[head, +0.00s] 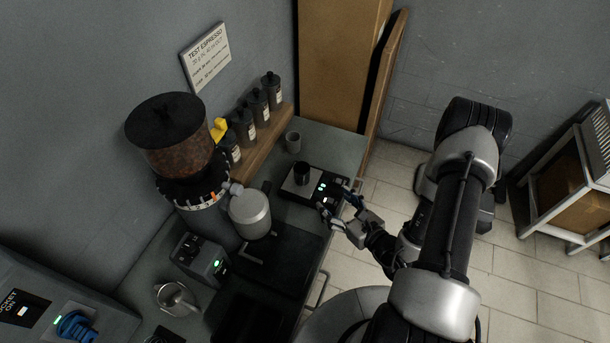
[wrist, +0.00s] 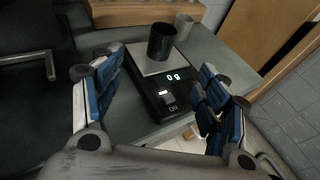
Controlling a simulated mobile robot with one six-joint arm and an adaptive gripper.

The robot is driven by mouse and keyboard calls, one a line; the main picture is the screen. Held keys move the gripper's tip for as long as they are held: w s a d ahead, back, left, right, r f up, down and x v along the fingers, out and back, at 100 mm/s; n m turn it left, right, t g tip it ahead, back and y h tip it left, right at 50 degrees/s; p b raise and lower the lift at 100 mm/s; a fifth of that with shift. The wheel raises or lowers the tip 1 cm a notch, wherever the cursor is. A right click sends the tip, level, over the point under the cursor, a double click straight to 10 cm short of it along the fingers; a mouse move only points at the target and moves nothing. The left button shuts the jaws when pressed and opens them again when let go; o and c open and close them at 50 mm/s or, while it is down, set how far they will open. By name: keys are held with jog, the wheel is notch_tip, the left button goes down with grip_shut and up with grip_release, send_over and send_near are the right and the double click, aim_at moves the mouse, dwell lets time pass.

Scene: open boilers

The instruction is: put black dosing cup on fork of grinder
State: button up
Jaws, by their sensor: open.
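The black dosing cup (head: 302,172) stands upright on the plate of a small scale (head: 326,198) on the counter. In the wrist view the cup (wrist: 162,42) is ahead of my gripper, on the scale's silver plate (wrist: 148,63). My gripper (wrist: 157,95) is open and empty, its blue-padded fingers on either side of the scale's front, short of the cup. In the head view my gripper (head: 338,203) is at the scale's right front. The grinder (head: 190,165), with a bean hopper on top, stands to the left; its fork (head: 250,258) appears to be the small metal prongs below its silver body.
A grey cup (head: 293,142) stands behind the scale; it also shows in the wrist view (wrist: 183,27). Several dark bottles (head: 258,105) line a wooden shelf. A metal jug (head: 177,298) and a black box with a green light (head: 203,258) are at the front left.

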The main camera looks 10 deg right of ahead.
jog(key=b, duration=0.2)
send_near(307, 175)
jog(key=x, duration=0.5)
jog(key=shift+s+a+f, duration=0.1)
jog(key=shift+s+a, duration=0.05)
jog(key=shift+a, duration=0.1)
jog(key=x, duration=0.5)
jog(key=shift+w+b, duration=0.35)
jog(key=shift+w, duration=0.05)
jog(key=shift+d, duration=0.1)
jog(key=shift+c, duration=0.6)
jog(key=c, duration=1.1)
